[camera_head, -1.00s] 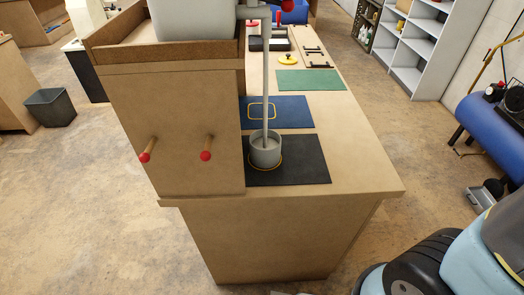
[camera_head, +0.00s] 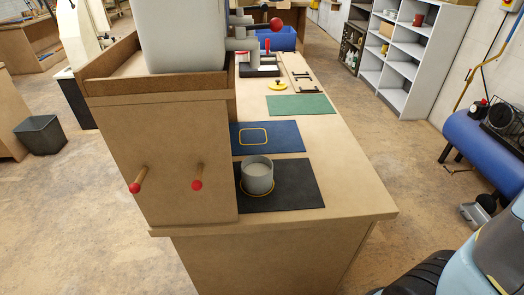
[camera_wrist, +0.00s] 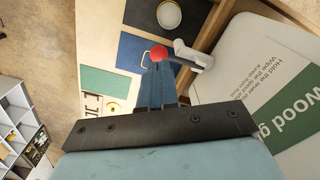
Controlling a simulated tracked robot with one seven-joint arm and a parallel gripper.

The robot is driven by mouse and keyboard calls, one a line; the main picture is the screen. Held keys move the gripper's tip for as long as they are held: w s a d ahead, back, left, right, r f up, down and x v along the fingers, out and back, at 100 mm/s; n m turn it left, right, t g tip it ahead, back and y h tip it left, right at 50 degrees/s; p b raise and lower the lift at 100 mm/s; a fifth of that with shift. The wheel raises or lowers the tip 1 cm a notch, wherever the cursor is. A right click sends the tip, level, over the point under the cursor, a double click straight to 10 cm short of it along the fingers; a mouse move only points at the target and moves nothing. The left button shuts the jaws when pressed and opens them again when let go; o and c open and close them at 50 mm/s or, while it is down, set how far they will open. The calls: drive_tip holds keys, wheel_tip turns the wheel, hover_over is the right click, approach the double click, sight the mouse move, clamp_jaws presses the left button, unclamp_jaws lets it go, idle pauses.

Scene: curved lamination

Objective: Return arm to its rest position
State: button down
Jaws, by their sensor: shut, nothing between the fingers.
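My gripper (camera_wrist: 155,72) shows in the wrist view, with its blue fingers together and empty. The knob (camera_head: 277,24) also shows at the top of the head view, beside the grey spout. A grey cup (camera_head: 257,178) with pale content stands upright on the black mat (camera_head: 300,190). No stream falls into it.
The large glue container (camera_wrist: 235,85) fills the right of the wrist view; it stands in a wooden tray (camera_head: 110,85). Two red-tipped pegs (camera_head: 197,184) stick out of the stand's front. Blue (camera_head: 285,140) and green (camera_head: 300,105) mats lie along the bench. A grey shelf (camera_head: 405,75) stands behind.

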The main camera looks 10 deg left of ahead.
drive_tip(key=shift+w+d, duration=0.1)
drive_tip(key=shift+d, duration=0.15)
drive_tip(key=s+d+f+m+t, duration=0.1)
drive_tip(key=d+f+m, duration=0.15)
drive_tip(key=d, duration=0.55)
drive_tip(key=s+d+f+m+t, duration=0.1)
drive_tip(key=d+f, duration=0.2)
drive_tip(key=d, duration=0.5)
drive_tip(key=s+d+f+m+t, duration=0.3)
drive_tip(key=s+d+f+m, duration=0.2)
drive_tip(key=s+d+f, duration=0.3)
drive_tip(key=d+f, duration=0.4)
drive_tip(key=d, duration=0.1)
drive_tip(key=shift+s+f+t, duration=0.2)
drive_tip(key=shift+s+t, duration=0.1)
drive_tip(key=shift+s, duration=0.1)
